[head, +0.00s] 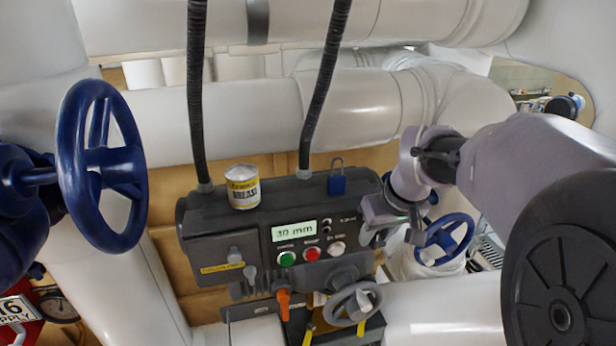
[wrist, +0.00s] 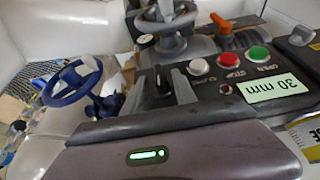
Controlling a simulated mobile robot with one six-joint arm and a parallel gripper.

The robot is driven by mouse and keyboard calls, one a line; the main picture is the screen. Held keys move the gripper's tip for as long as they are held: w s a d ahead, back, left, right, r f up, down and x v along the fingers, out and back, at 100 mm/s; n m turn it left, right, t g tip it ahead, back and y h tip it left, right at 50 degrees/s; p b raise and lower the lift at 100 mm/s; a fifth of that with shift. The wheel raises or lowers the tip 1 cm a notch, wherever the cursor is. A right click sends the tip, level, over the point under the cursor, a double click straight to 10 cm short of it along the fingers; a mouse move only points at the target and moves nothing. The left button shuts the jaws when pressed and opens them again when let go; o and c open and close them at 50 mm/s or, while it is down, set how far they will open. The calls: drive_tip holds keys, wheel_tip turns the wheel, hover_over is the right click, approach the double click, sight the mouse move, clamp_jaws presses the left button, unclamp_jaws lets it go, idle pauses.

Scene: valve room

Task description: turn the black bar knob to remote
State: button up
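The black bar knob (wrist: 159,82) shows in the wrist view on the grey control box (head: 222,237), beside the white button. It stands up between the two grey fingers of my gripper (wrist: 162,94). The fingers are apart, one on each side of it; I cannot tell whether either touches it. In the head view my gripper (head: 388,236) is at the right end of the box's front panel and hides the knob. The knob's position marks are hidden or too small to read.
Green (head: 287,258), red (head: 312,254) and white (head: 337,248) buttons sit beside the knob, below a display (head: 295,231) reading 30 mm. A grease can (head: 242,188) and blue padlock (head: 337,180) are on top. Blue handwheels stand left (head: 103,165) and right (head: 444,239).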

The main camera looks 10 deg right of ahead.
drive_tip(key=shift+w+f, duration=0.25)
drive_tip(key=shift+f, duration=0.3)
drive_tip(key=shift+c, duration=0.4)
clamp_jaws()
drive_tip(key=shift+d, duration=0.1)
drive_tip(key=y, duration=0.3)
drive_tip(key=m+y+b, duration=0.1)
drive_tip(key=y, duration=0.1)
drive_tip(key=shift+d+f+y, duration=0.1)
drive_tip(key=shift+d+y, duration=0.2)
drive_tip(key=y, duration=0.2)
drive_tip(key=m+y+b, duration=0.1)
drive_tip(key=y, duration=0.2)
drive_tip(key=shift+d+f+m, duration=0.15)
drive_tip(key=shift+m, duration=0.15)
drive_tip(key=shift+t+y, duration=0.3)
drive_tip(key=shift+y, duration=0.1)
